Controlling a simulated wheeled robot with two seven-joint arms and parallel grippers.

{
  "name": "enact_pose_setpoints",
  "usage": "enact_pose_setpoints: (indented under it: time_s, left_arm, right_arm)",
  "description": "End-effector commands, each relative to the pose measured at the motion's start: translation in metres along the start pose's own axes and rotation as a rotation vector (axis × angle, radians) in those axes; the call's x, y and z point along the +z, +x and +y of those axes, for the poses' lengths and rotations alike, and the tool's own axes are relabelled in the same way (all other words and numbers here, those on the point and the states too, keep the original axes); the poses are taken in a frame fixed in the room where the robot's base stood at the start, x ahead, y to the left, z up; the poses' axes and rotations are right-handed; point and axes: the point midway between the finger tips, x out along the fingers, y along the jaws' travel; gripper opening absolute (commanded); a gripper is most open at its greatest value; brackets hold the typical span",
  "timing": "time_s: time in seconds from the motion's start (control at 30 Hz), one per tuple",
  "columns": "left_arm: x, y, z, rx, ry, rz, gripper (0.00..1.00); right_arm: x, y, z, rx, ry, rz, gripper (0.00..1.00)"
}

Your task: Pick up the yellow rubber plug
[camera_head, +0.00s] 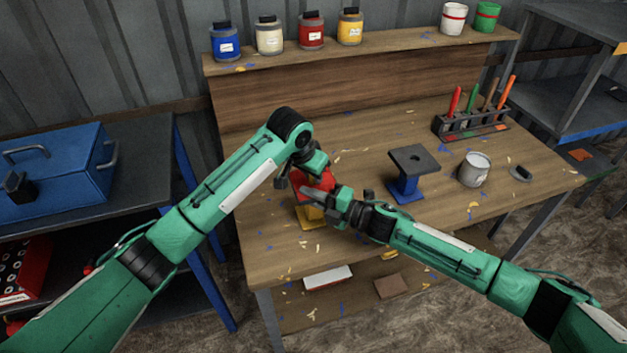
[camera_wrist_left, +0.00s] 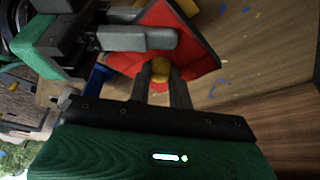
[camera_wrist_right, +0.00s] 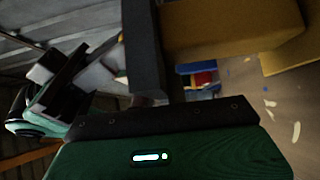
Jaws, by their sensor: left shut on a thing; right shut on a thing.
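The yellow rubber plug (camera_wrist_left: 161,68) is a small rounded piece against the red plate (camera_wrist_left: 204,48). My left gripper (camera_wrist_left: 163,82) is shut on it; in the head view that gripper (camera_head: 312,170) comes down from above the red plate. The plate tops a yellow stand (camera_head: 311,216) on the workbench, and the plug is hidden there. My right gripper (camera_head: 328,198) reaches in from the right, shut on the yellow stand, whose yellow body (camera_wrist_right: 230,28) fills the top of the right wrist view. The grasp itself is partly hidden.
A blue stand (camera_head: 406,188) with a dark top, a grey can (camera_head: 474,169) and a tool rack (camera_head: 472,122) stand to the right on the workbench (camera_head: 350,150). Several jars line the back shelf (camera_head: 390,57). A blue toolbox (camera_head: 65,165) is at left.

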Motion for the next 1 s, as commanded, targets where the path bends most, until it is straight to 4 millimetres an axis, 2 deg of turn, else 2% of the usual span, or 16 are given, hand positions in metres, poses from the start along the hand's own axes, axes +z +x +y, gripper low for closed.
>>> enact_pose_setpoints:
  time_s: [0.23,0.33,0.7,0.83,1.0]
  left_arm:
    - [0.0,-0.001,0.0,0.0,0.0,0.0,0.0]
    - [-0.003,-0.007,0.0,0.0,0.0,0.002,0.0]
    - [-0.03,-0.071,0.001,0.0,0.001,0.004,0.0]
    - [-0.036,-0.086,0.0,-0.001,0.0,0.002,0.0]
    - [-0.038,-0.093,0.0,-0.001,0.0,0.0,0.0]
  right_arm:
    - [0.0,-0.001,-0.002,-0.003,0.001,0.0,0.0]
    - [0.0,-0.001,-0.002,-0.003,0.001,0.0,0.0]
    - [0.0,-0.001,-0.002,-0.003,0.001,0.0,0.0]
    - [0.0,-0.001,-0.002,-0.003,0.001,0.0,0.0]
    - [0.0,-0.001,-0.002,-0.003,0.001,0.0,0.0]
